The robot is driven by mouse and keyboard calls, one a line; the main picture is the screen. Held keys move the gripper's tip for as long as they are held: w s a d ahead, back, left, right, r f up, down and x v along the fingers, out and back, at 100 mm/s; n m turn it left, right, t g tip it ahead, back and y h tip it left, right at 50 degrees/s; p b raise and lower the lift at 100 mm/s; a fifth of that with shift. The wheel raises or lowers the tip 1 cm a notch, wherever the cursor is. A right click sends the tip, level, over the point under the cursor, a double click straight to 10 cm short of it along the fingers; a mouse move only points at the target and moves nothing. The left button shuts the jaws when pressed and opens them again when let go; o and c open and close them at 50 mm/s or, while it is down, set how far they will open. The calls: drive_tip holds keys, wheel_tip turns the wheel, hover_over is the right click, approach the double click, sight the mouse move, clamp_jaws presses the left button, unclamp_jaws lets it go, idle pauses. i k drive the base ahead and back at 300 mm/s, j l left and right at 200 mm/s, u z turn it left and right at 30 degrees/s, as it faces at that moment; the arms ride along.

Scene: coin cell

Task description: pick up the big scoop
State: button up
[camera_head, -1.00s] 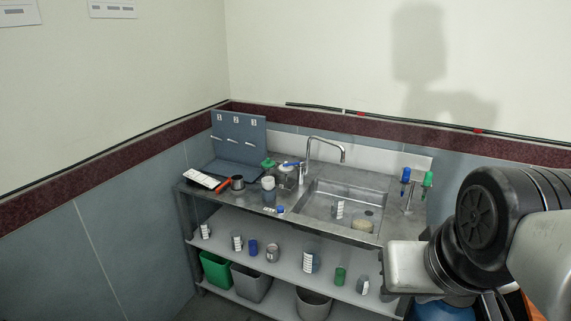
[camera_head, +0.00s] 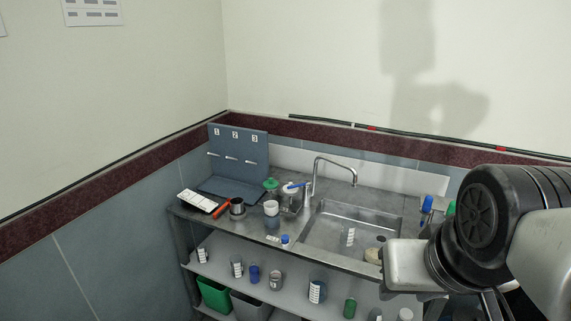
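A dark metal cup (camera_head: 237,206) stands at the left of the counter, with an orange-red handle (camera_head: 221,210) beside it, pointing to the front left. It looks like a scoop, but at this size I cannot tell whether the handle joins the cup or whether this is the big scoop. My arm fills the right edge of the view, well to the right of these things. My gripper's fingers cannot be made out.
A board numbered 1 to 3 (camera_head: 238,150) stands at the counter's back left. A white keypad-like item (camera_head: 198,200), a white cup (camera_head: 271,208) and a green-lidded jar (camera_head: 271,185) are close by. The sink (camera_head: 345,225) and tall faucet (camera_head: 335,163) lie right. Shelves below hold several containers.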

sight(224, 206)
drive_tip(key=i+j, duration=1.05)
drive_tip(key=j, duration=0.25)
drive_tip(key=i+j, duration=0.15)
drive_tip(key=j, duration=0.2)
drive_tip(key=i+j, duration=0.1)
drive_tip(key=j, duration=0.25)
drive_tip(key=i+j, duration=0.1)
drive_tip(key=j, duration=0.25)
drive_tip(key=i+j, duration=0.15)
drive_tip(key=j, duration=0.25)
